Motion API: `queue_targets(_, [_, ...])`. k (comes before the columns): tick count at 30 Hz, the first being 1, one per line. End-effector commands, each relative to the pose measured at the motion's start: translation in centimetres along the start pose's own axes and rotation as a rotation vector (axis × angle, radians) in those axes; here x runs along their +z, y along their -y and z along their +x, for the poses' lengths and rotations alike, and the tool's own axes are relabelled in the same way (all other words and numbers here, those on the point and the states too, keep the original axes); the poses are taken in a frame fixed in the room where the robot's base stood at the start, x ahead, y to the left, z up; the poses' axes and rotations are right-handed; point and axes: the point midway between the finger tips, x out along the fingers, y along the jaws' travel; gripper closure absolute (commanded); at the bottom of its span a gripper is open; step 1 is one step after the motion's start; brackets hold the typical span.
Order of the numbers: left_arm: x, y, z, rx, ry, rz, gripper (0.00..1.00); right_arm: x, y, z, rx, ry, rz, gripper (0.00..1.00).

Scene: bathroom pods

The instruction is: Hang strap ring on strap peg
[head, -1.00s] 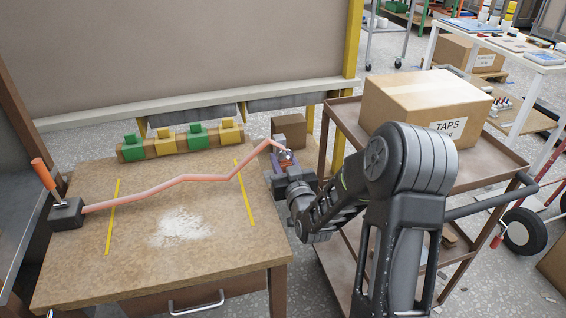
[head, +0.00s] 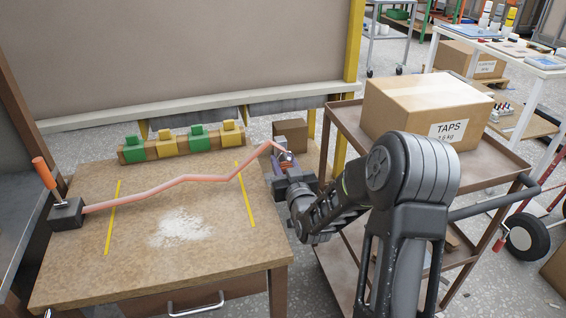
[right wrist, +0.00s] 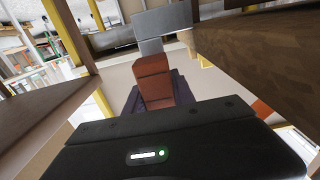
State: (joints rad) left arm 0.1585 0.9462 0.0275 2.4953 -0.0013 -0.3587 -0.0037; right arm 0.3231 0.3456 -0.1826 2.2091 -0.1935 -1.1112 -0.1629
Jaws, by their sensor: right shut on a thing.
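A pink strap (head: 185,179) runs in a bent line above the wooden workbench, from a dark clamp block (head: 67,215) with an orange handle at the left to my right gripper (head: 286,162) past the bench's right edge. The gripper is shut on the strap's end. In the right wrist view a red-brown piece (right wrist: 154,82) sits between the fingers, with a grey plate-like part (right wrist: 163,30) beyond it. I cannot clearly tell the ring from the peg; both are small or hidden around the gripper. My left gripper is not in view.
The bench (head: 210,255) has two yellow lines and a white powdery patch. Several green and yellow blocks stand on a wooden rail (head: 185,148) at the back. A small brown box (head: 290,135) is behind the gripper. A brown cart with a TAPS carton (head: 425,105) stands at the right.

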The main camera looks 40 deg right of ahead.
Motion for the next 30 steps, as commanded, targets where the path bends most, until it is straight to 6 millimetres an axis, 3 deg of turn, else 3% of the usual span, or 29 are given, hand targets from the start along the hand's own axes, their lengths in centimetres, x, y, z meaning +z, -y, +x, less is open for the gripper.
queue_targets(10, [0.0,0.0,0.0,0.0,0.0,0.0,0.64,0.0,0.0,0.0,0.0,0.0,0.0,0.44])
queue_targets(20, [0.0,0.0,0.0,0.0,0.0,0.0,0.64,0.1,0.0,-0.4,0.0,0.001,0.0,0.44])
queue_targets(30, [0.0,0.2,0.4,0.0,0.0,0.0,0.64,0.1,0.0,-5.1,0.0,0.001,0.001,0.44])
